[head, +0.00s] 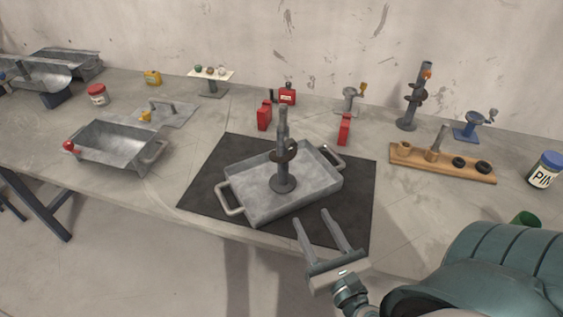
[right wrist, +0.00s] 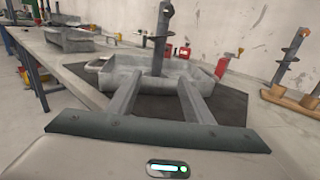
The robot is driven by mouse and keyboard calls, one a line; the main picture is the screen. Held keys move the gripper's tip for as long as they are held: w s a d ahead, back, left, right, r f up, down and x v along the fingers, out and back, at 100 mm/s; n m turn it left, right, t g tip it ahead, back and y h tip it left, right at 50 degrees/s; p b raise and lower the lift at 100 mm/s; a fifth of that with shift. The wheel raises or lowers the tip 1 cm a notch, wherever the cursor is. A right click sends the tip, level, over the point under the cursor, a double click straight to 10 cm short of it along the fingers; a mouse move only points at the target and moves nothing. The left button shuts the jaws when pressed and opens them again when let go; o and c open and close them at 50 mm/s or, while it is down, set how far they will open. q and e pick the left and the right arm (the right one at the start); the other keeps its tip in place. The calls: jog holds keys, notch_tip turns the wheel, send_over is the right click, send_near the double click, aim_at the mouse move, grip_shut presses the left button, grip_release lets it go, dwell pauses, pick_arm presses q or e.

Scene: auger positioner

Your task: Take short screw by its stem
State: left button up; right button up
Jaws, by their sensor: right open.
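A grey screw (head: 283,150) with an upright stem, a dark spiral flight and a round base stands in a grey metal tray (head: 262,212). It looks like the short screw, though I cannot be sure. Its stem also shows in the right wrist view (right wrist: 163,30), beyond the fingers. A second upright screw (head: 411,97) with an orange part stands at the back right. My right gripper (head: 311,217) is open and empty, in front of the tray and apart from the screw; its two fingers show in the right wrist view (right wrist: 160,88). My left gripper is out of view.
The tray has two side handles and sits on a black mat (head: 205,190). Red blocks (head: 264,116) stand behind it. A wooden rack (head: 440,170) with rings is at the right, and a grey open bin (head: 107,150) at the left. Bare table lies between bin and mat.

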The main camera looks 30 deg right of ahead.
jog(key=shift+w+d+r+p, duration=0.15)
jog(key=shift+w+p, duration=0.25)
jog(key=shift+w, duration=0.3)
jog(key=p+x, duration=0.1)
jog(key=x, duration=0.2)
jog(key=shift+w, duration=0.15)
jog(key=p+x, duration=0.2)
jog(key=x, duration=0.4)
jog(key=shift+w+p, duration=0.25)
jog(key=shift+p, duration=0.1)
jog(key=shift+w+d, duration=0.15)
jog(key=shift+w, duration=0.35)
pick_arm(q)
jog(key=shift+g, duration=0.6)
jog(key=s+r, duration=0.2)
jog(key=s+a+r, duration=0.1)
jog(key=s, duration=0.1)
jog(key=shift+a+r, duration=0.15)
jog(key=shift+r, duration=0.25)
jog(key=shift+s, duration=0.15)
